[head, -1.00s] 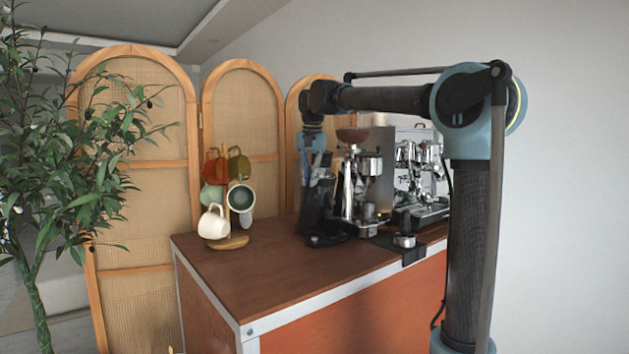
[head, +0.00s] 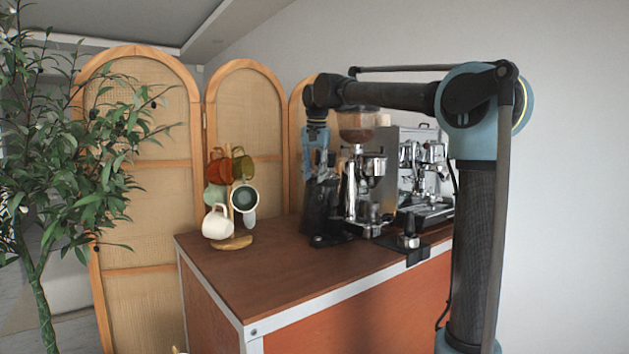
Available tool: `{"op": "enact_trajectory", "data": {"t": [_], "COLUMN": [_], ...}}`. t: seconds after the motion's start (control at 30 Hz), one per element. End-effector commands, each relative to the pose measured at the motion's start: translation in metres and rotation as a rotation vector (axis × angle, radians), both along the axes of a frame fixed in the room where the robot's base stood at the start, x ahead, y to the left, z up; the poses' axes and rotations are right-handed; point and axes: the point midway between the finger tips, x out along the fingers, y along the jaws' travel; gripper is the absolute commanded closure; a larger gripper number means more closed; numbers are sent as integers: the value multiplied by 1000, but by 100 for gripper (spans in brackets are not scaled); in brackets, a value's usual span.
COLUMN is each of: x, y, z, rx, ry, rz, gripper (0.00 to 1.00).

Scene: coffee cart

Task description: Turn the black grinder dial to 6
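The black grinder (head: 322,214) stands on the counter's back part, left of a chrome grinder. My arm reaches over from the right, and its blue wrist hangs down in front of or directly above the black grinder. My gripper (head: 318,178) points downward there and overlaps the grinder's upper body in the picture. Its dark fingers blend with the black body, so I cannot tell whether they are open or shut, or touching it. The dial and its numbers cannot be made out.
A chrome grinder (head: 369,168) with a brown hopper and an espresso machine (head: 424,176) stand close on the right. A mug tree (head: 236,242) with several mugs is on the left. A black tamping mat (head: 418,257) lies at the counter edge. The wooden counter (head: 270,282) is clear in front.

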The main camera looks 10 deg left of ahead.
Motion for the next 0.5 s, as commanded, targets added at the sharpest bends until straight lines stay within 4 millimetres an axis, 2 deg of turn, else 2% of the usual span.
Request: {"op": "enact_trajectory", "data": {"t": [0.3,0.5], "x": [-9,-13], "y": [-4,-6], "z": [57,85], "rx": [0,0], "ry": [0,0], "rz": [1,0], "gripper": [69,69]}}
